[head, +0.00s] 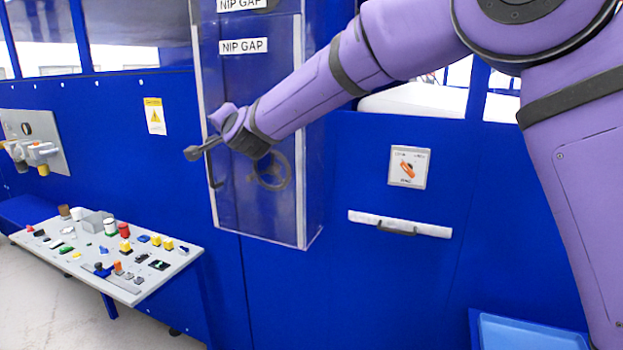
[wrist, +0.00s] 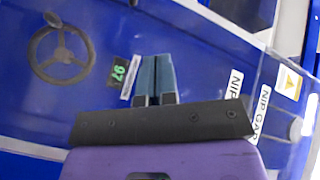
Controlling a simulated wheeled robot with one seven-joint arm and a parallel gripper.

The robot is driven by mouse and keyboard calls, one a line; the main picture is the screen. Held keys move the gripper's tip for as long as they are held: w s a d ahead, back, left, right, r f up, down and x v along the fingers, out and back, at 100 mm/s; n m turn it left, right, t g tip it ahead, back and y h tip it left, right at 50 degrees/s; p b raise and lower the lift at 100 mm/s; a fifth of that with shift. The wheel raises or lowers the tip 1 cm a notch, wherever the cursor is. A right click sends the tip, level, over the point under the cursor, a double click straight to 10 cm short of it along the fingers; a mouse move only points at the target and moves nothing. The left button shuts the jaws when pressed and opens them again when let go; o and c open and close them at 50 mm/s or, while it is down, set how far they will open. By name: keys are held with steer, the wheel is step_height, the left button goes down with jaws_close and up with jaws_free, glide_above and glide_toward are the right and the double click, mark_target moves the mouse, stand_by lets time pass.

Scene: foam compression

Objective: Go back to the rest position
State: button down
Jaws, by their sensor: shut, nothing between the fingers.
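My purple arm reaches in from the right in the head view. My gripper (head: 192,153) is in front of the clear guard box marked NIP GAP (head: 262,180), near its left edge and door handle. In the wrist view my gripper (wrist: 154,62) shows its two blue-grey fingers together, with nothing between them. A dark handwheel (wrist: 62,53) shows behind the clear panel, and it is also in the head view (head: 271,171), partly behind my wrist. Whether the fingers touch the guard cannot be told.
A sloped control panel (head: 190,257) with many buttons stands at the lower left. An orange rotary switch (head: 408,168) and a drawer handle (head: 398,229) are on the blue wall. A blue tray (head: 520,335) is at the lower right. Floor shows at the lower left.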

steer(key=s+d+r+n+g+h, duration=0.15)
steer(key=s+d, duration=0.35)
steer(key=d, duration=0.5)
steer(key=s+d+r+n+g+h, duration=0.15)
steer(key=s+d, duration=0.35)
steer(key=d, duration=0.5)
steer(key=s+d+r+n+g+h, duration=0.15)
steer(key=s+d, duration=0.35)
steer(key=d, duration=0.5)
steer(key=s+d+f+g+h, duration=0.1)
steer(key=s+d+f, duration=0.2)
steer(key=s+d, duration=0.3)
steer(key=s+d+f+g+h, duration=0.1)
steer(key=s+d+f+g, duration=0.1)
steer(key=s+d+f, duration=0.2)
steer(key=s+d+f+g+h, duration=0.2)
steer(key=s+d, duration=0.8)
steer(key=s, duration=0.6)
steer(key=shift+s+f+n, duration=0.2)
steer(key=shift+f+n, duration=0.15)
steer(key=shift+f, duration=0.4)
